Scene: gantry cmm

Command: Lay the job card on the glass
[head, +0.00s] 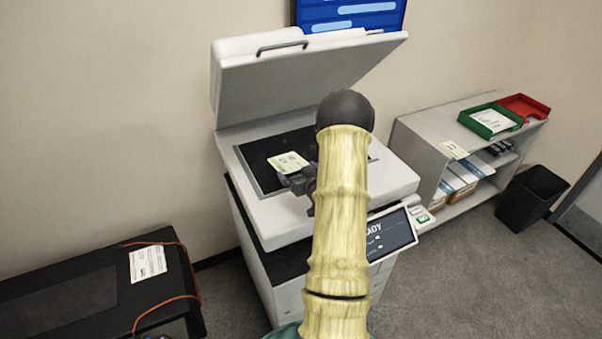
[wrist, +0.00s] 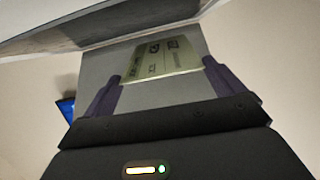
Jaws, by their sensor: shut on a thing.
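The job card (head: 288,163) is a pale yellow-green card with dark print. It shows over the dark glass (head: 257,152) of the copier, whose lid (head: 290,80) stands raised. My gripper (head: 292,180) is shut on the card's near edge. In the wrist view the card (wrist: 160,58) sticks out beyond the two dark fingers of my gripper (wrist: 160,88). I cannot tell whether the card touches the glass. My arm hides the right part of the glass.
The copier's panel (head: 390,234) reads READY. At right, a shelf (head: 415,130) carries a green tray (head: 490,132) and a red tray (head: 535,107), with a black bin (head: 530,200) beside it. A black case (head: 60,300) with a white sheet (head: 148,262) is at lower left.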

